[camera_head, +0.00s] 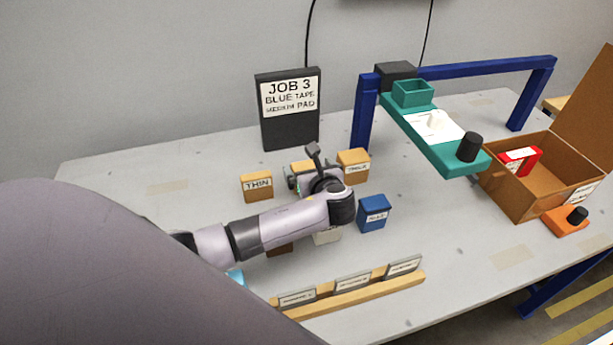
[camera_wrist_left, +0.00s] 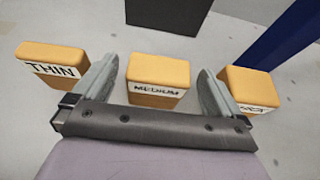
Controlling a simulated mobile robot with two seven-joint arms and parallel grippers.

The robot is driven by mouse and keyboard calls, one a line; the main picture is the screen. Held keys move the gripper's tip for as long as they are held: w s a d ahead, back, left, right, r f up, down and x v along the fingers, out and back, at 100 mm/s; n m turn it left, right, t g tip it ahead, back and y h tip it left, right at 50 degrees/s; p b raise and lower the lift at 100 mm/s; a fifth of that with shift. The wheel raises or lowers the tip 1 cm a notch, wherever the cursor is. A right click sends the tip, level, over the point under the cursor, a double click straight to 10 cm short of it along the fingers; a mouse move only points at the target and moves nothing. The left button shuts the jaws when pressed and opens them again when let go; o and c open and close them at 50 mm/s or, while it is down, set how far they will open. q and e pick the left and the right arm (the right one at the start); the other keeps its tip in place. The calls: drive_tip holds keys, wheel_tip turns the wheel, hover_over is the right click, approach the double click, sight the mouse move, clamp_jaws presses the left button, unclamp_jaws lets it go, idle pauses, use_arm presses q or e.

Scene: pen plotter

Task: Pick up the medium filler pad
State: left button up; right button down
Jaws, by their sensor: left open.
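The medium filler pad (camera_wrist_left: 158,72) is a tan block with a white label reading MEDIUM, standing in the middle of the left wrist view. In the head view only a bit of its top (camera_head: 300,166) shows behind my arm. My left gripper (camera_wrist_left: 158,84) is open, with one finger toward each side of the pad. The fingers look apart from it, and nothing is held. In the head view the left gripper (camera_head: 308,180) is partly hidden by its own wrist. My right gripper is not in view.
The thin pad (camera_head: 257,187) stands left of the medium pad and another tan pad (camera_head: 353,165) stands right, with narrow gaps between. A blue block (camera_head: 374,213) is nearer. A job sign (camera_head: 287,133) stands behind. The blue-framed plotter (camera_head: 365,115) and open carton (camera_head: 520,202) are at right.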

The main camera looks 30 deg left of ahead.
use_arm(q)
drive_tip(key=c, duration=1)
drive_tip(key=shift+o, duration=0.2)
drive_tip(key=shift+r, duration=0.15)
